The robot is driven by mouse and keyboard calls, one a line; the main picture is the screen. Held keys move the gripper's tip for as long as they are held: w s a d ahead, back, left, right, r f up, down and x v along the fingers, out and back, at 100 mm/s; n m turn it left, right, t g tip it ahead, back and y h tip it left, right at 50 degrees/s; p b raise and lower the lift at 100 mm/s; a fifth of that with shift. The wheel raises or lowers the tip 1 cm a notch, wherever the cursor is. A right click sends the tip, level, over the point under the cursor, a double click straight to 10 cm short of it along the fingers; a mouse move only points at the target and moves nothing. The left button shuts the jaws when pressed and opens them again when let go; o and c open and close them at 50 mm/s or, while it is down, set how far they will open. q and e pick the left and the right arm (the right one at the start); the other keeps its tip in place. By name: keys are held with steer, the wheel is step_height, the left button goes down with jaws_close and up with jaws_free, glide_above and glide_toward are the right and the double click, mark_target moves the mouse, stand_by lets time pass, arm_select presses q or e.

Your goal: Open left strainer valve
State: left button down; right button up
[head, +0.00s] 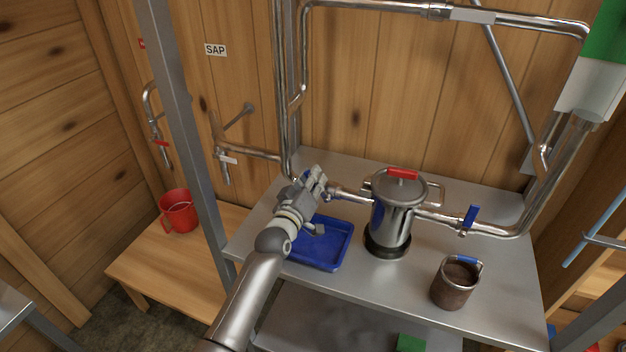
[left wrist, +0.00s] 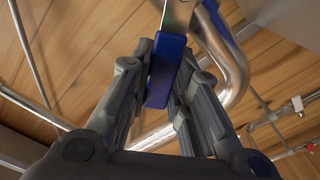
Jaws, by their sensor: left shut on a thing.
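The steel strainer pot (head: 392,222), with a red-handled lid, stands on the metal table (head: 500,290). A pipe (head: 350,194) runs into its left side. My left gripper (head: 318,180) is at this pipe, left of the pot, and hides most of the left strainer valve. In the left wrist view the valve's blue handle (left wrist: 165,72) lies between the fingers of the left gripper (left wrist: 162,95), which is shut on it. The right strainer valve has a blue handle (head: 471,216) that stands up from its pipe. My right gripper is not in view.
A blue tray (head: 336,255) lies below my left gripper. A dark cup (head: 455,285) stands at the front right of the table. A grey post (head: 185,120) rises left of my arm. A red mug (head: 178,211) sits on a wooden bench.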

arm_select(q)
steer(key=c, duration=1.3)
jaws_free()
steer(key=v, duration=1.2)
